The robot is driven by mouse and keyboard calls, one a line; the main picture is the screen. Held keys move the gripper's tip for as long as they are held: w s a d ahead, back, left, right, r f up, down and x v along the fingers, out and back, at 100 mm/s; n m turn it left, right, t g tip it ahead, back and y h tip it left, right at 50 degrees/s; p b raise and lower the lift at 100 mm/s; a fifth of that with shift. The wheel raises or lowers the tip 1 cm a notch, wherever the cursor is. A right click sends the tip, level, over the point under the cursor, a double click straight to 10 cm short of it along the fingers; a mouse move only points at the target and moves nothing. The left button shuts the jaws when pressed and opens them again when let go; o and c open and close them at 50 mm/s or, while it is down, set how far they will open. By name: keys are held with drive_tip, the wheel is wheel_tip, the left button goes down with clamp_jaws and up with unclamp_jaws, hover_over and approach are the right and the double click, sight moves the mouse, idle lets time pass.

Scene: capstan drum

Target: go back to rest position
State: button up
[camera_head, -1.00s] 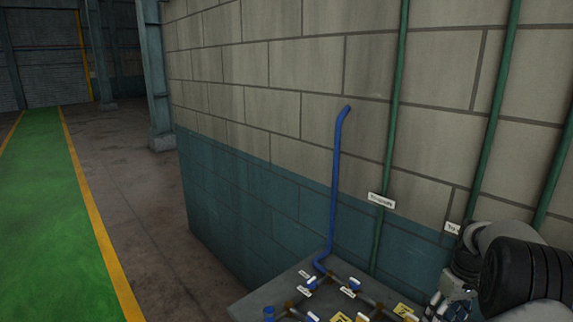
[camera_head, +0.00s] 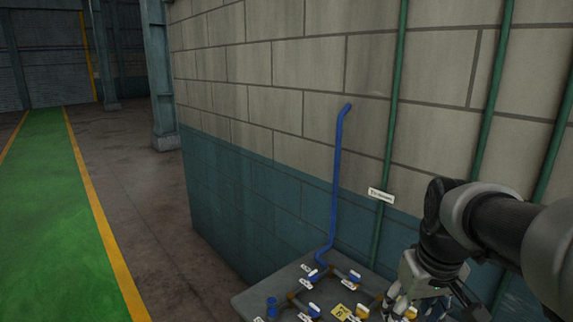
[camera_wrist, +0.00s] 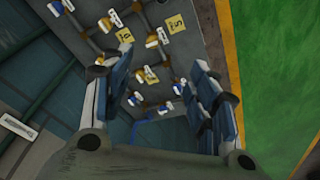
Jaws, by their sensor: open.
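My gripper (camera_wrist: 164,92) is open, its two blue-padded fingers apart with nothing between them in the wrist view. In the head view my gripper (camera_head: 412,300) is at the lower right, over the right part of a grey panel (camera_head: 262,294). Its fingertips there are partly cut off by the bottom edge. The panel carries small valves with blue or yellow handles, pipes and tags. In the wrist view the panel (camera_wrist: 85,52) lies beyond the fingers. I cannot tell the exact gap between gripper and panel.
A block wall (camera_head: 270,100) stands behind the panel, with a blue pipe (camera_head: 337,180) and green vertical pipes (camera_head: 392,120) on it. A green walkway (camera_head: 55,220) with yellow edges and bare floor lie free at the left.

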drive_tip(key=s+a+f+t, duration=0.1)
drive_tip(key=s+a, duration=0.3)
drive_tip(key=s, duration=0.4)
drive_tip(key=s+a+f+t, duration=0.1)
drive_tip(key=s+a, duration=0.3)
drive_tip(key=s, duration=0.4)
drive_tip(key=shift+s+f+m, duration=0.15)
drive_tip(key=shift+s+m, duration=0.1)
drive_tip(key=shift+m, duration=0.15)
